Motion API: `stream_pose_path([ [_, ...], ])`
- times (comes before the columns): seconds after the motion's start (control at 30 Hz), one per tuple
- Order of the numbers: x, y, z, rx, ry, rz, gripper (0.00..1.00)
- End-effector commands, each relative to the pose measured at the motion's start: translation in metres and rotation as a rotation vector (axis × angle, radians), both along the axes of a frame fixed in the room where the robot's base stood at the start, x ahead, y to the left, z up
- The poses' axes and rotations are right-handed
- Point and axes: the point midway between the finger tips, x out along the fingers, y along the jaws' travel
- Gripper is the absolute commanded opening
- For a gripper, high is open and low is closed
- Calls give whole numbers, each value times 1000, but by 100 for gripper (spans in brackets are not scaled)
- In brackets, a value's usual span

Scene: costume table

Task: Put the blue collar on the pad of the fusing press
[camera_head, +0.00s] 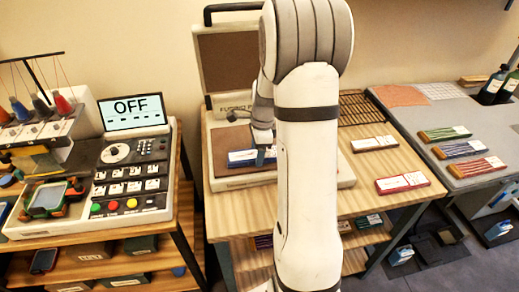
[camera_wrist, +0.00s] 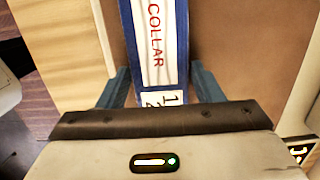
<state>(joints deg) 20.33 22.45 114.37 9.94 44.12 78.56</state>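The blue collar (camera_head: 242,158) is a blue strip with a white label. It is over the front part of the brown pad (camera_head: 228,140) of the fusing press (camera_head: 222,183), low at the pad's surface; I cannot tell if it touches. In the wrist view the blue collar (camera_wrist: 155,45) reads "COLLAR" and "12". My gripper (camera_wrist: 160,75) has its two blue fingertips at the collar's two long edges, seemingly shut on it. In the head view my gripper (camera_head: 263,143) is partly hidden by my arm. The press lid (camera_head: 228,60) stands open.
A control panel (camera_head: 128,170) with a screen reading "OFF" stands left of the press. Bare wood shows right of the press.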

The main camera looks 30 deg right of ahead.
Motion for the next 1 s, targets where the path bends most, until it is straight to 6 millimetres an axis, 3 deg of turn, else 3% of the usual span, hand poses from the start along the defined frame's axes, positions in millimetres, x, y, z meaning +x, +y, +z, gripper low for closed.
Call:
stream_pose_path([
  [0.17, 0, 0, 1, 0, 0, 0, 75],
  [0.53, 1, -1, 10, -1, -3, 1, 76],
  [1.0, -2, -11, 101, -1, -4, 1, 76],
])
